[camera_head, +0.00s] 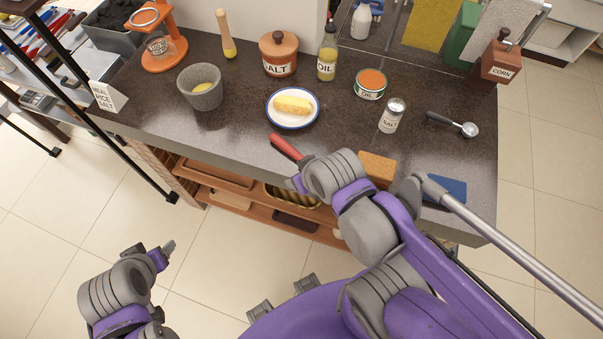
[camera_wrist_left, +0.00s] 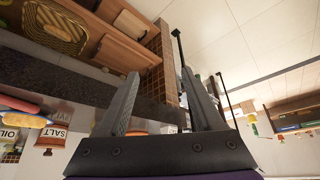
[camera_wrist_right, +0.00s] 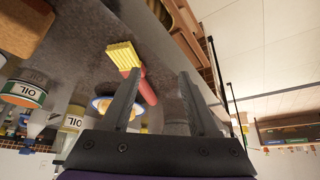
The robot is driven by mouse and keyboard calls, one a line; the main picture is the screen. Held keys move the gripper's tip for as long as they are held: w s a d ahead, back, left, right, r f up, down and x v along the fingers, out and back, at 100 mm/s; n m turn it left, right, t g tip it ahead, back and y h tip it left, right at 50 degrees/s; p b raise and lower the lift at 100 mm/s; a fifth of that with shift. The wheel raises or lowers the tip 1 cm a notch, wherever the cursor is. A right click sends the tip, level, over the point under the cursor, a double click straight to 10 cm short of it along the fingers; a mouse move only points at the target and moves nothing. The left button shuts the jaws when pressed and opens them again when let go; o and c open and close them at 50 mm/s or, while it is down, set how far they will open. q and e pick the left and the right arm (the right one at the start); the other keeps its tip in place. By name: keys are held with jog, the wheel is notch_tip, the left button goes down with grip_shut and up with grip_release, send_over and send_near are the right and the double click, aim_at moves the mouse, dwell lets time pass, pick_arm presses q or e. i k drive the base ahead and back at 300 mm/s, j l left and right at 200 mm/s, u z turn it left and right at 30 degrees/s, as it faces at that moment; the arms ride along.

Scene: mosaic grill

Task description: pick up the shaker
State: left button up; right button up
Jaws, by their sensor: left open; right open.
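The shaker (camera_head: 391,116) is a small pale canister with a metal top and a salt label. In the head view it stands upright on the dark counter, right of centre, with nothing touching it. My right gripper (camera_wrist_right: 160,85) is open and empty in its wrist view. In the head view its arm reaches to the counter's front edge, left of and nearer than the shaker; its fingers are mostly hidden there. My left gripper (camera_head: 166,248) hangs low over the floor, far from the shaker. The left wrist view shows its jaws (camera_wrist_left: 162,78) open and empty.
Around the shaker stand an oil can (camera_head: 370,85), a scoop (camera_head: 453,123) and a butter plate (camera_head: 292,121). An orange sponge (camera_head: 377,165) and a blue block (camera_head: 446,188) lie nearer the edge. A red-handled brush (camera_head: 286,146) lies by my right gripper. A salt pot (camera_head: 279,60) stands behind.

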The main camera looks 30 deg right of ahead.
aim_at(394, 108)
jog(key=z, duration=1.9)
